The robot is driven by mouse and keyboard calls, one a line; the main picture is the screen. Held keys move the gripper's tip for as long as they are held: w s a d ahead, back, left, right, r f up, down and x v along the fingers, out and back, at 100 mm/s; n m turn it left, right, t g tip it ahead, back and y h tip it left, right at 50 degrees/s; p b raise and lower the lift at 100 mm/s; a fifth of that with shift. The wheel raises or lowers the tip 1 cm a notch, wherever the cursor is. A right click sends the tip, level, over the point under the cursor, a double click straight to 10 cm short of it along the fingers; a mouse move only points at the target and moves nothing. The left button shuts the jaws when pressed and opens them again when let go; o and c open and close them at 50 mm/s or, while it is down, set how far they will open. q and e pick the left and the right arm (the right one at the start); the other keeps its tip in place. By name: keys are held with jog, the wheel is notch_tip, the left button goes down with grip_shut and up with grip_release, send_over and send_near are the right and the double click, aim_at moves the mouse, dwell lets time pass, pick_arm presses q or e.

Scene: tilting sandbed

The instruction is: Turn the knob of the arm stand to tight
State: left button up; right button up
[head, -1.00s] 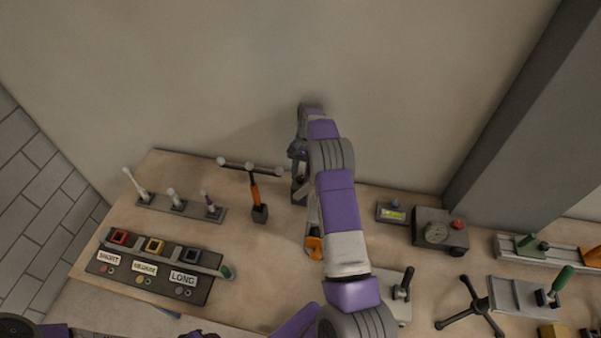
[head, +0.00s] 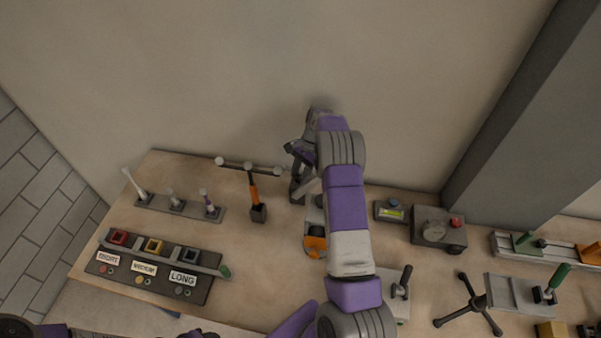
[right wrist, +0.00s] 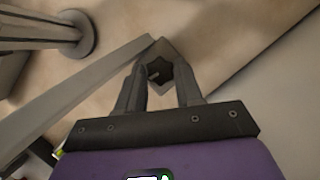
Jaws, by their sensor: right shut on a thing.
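My right arm reaches up and over the bench, and its right gripper (head: 298,172) points down near the back wall, partly hidden by my own arm. In the right wrist view, the two fingers of this gripper (right wrist: 160,78) are closed around a dark, star-shaped knob (right wrist: 158,72). A pale grey bar (right wrist: 85,100) runs up diagonally close to the left finger. Most of the arm stand is hidden behind my gripper and arm in the head view; the mark for tight cannot be made out. My left gripper is not in view.
A T-shaped tool with an orange handle (head: 254,188) stands left of the gripper. An orange-ended item (head: 315,244) lies just in front. A gauge box (head: 436,230) is to the right. A grey post (right wrist: 40,32) with a round base shows in the wrist view.

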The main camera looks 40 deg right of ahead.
jog(key=o, duration=1)
jog(key=shift+f, duration=0.1)
jog(key=shift+n, duration=0.3)
